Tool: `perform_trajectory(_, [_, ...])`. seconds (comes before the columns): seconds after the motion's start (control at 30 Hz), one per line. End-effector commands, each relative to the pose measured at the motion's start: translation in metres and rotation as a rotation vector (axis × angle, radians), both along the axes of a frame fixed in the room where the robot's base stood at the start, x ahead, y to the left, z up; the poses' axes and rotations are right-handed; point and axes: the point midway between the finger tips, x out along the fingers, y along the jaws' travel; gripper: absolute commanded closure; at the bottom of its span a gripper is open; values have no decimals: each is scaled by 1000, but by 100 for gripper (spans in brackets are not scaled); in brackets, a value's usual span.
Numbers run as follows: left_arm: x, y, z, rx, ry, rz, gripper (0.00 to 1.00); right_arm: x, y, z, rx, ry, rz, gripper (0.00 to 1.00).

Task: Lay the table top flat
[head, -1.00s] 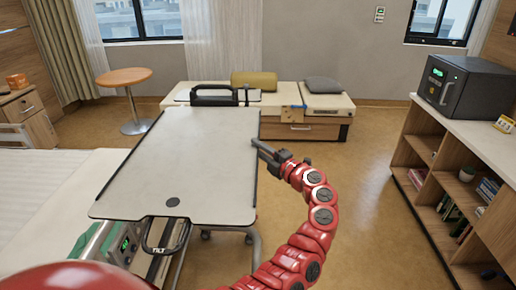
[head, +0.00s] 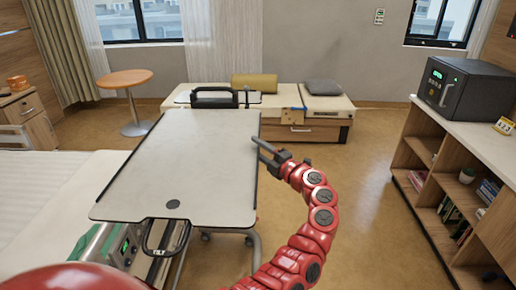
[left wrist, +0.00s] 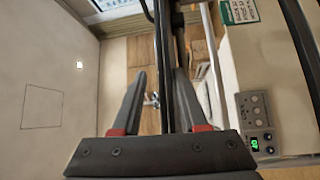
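The table top (head: 190,165) is a pale board with dark strips along both long sides and a dark round spot near its front edge. From the head view I cannot judge its tilt surely. A looped handle marked TILT (head: 148,240) hangs under its front edge. My left gripper (head: 257,147) is at the right long edge, its fingers apart. In the left wrist view my fingers (left wrist: 159,78) stand open on either side of a dark edge that looks like the table top's side. I cannot tell whether they touch it. My right gripper is not in view.
A white bed (head: 45,190) lies at the left, with a control panel (left wrist: 257,122) under the table side. A bench (head: 310,128) with cushions stands behind. A shelf unit (head: 450,180) stands at the right. The floor (head: 370,220) between is clear.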

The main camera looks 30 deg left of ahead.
Motion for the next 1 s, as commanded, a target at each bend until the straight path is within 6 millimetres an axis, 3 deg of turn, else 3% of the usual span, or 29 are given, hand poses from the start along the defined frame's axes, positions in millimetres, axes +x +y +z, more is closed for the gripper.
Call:
perform_trajectory(0.23, [-6, -30, -5, -3, 2, -3, 60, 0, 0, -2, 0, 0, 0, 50])
perform_trajectory(0.5, [-22, -100, -10, -1, 2, -5, 60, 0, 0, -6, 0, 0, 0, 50])
perform_trajectory(0.7, [-33, -143, -13, 1, 0, -3, 60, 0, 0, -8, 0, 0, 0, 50])
perform_trajectory(1.0, [-40, -168, -15, 0, 0, -1, 60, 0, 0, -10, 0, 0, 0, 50])
